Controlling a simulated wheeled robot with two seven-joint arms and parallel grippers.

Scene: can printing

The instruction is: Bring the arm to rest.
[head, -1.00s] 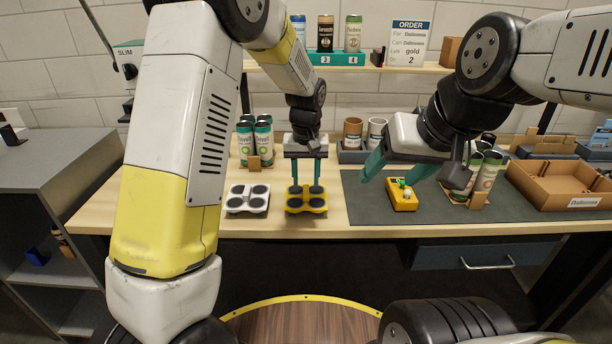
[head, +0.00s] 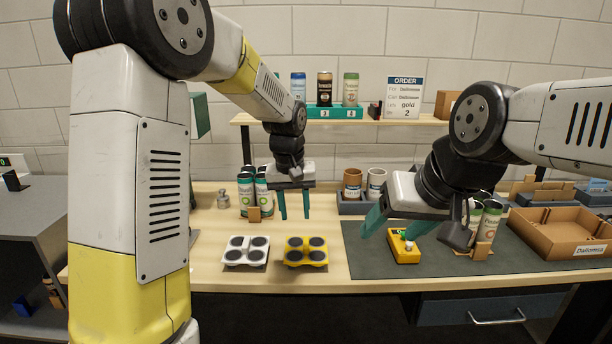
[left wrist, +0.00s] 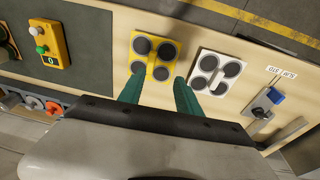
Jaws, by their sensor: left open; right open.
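My left gripper (head: 293,205) is open and empty above the table, a little behind and above the yellow four-pad tray (head: 295,262). Its green fingers also show in the left wrist view (left wrist: 160,88), with the yellow tray (left wrist: 146,70) beyond them. My right gripper (head: 392,225) is open over the dark mat, up and to the left of the yellow button box (head: 397,252); nothing shows between its fingers. The left arm is raised and bent across the left of the head view.
A white four-pad tray (head: 234,264) stands left of the yellow one. Green-and-white cans (head: 246,193) stand at the back left. Two cups (head: 352,184) sit in a grey holder. A cardboard box (head: 545,240) is at the right. A shelf with cans (head: 324,88) and an order sign (head: 403,97) is behind.

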